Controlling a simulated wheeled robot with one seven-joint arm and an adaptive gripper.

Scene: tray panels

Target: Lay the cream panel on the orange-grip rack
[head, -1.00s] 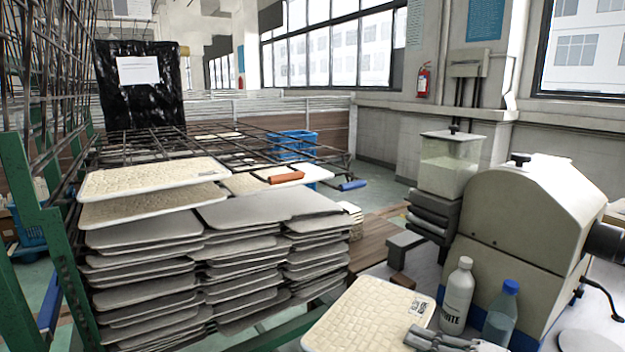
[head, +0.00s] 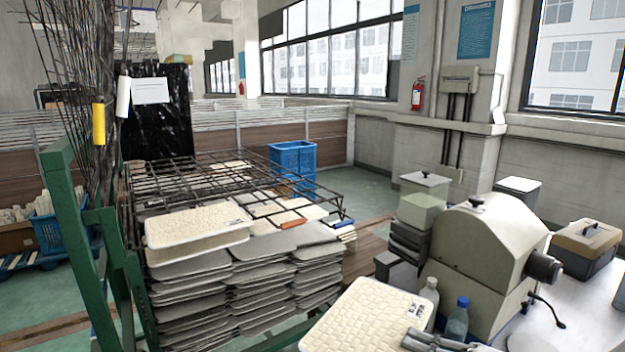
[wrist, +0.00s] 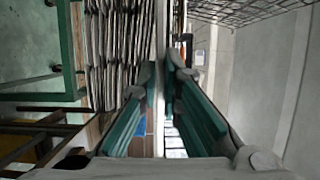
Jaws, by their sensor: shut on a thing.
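The cream panel (head: 368,318) is a flat, rounded, woven-textured sheet with a small dark-marked label near its right edge. My gripper (head: 432,338) is shut on its right edge, at the bottom of the head view. In the wrist view my gripper's green fingers (wrist: 162,72) close on the panel's thin pale edge (wrist: 160,95), seen edge-on. The orange grip (head: 291,223) of the rack is at the front of the dark wire racks, beyond and left of the held panel. Panels around it hide much of that rack's frame.
Grey panels are stacked (head: 260,290) below the racks, with cream panels (head: 195,222) on top at left. A blue grip (head: 343,222) is right of the orange one. A green post (head: 75,240) stands left. Bottles (head: 457,320) and a beige machine (head: 490,245) are close right of the held panel.

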